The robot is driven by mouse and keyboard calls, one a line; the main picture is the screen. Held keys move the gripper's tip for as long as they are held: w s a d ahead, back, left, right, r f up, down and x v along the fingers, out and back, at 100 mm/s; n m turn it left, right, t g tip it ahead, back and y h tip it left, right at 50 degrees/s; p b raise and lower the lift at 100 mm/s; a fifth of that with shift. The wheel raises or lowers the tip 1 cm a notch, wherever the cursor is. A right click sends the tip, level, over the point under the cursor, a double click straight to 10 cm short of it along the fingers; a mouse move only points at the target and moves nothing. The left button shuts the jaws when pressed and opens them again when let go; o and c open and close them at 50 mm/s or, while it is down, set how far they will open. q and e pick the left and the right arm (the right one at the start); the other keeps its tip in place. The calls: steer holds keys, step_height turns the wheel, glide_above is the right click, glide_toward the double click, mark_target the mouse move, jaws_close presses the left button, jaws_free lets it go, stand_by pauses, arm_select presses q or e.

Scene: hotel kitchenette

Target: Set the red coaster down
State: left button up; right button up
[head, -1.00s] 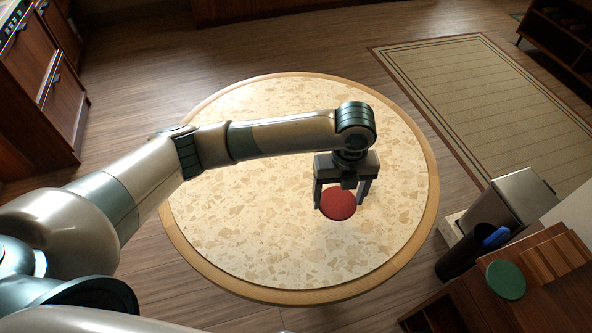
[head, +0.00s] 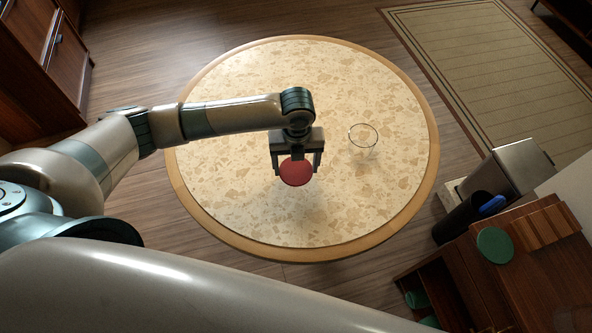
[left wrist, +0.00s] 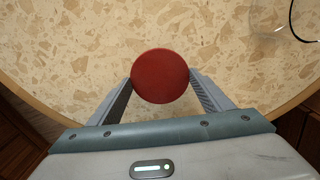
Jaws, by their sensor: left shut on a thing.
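The red coaster (head: 296,172) is a round disc held between the fingertips of my left gripper (head: 297,164), over the round stone-topped table (head: 230,110). In the left wrist view the coaster (left wrist: 160,76) shows face-on, with a finger of the left gripper (left wrist: 160,88) touching it on each side. The coaster appears to be above the tabletop; the exact gap is hard to tell. My right gripper is not in view.
A clear glass (head: 363,139) stands on the table to the right of the coaster. A green coaster (head: 495,245) lies on the wooden cabinet at lower right, near a black container (head: 462,217) and a metal bin (head: 515,170). The table's left part is clear.

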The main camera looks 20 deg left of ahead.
mark_target(296, 171)
arm_select(q)
steer(key=shift+f+p, duration=0.7)
steer(key=shift+f, duration=1.3)
steer(key=shift+s+f, duration=0.1)
steer(key=shift+f, duration=0.2)
steer(key=o, duration=1.1)
steer(key=shift+s, duration=0.15)
steer(key=shift+c, duration=0.2)
steer(key=shift+a+f, duration=0.1)
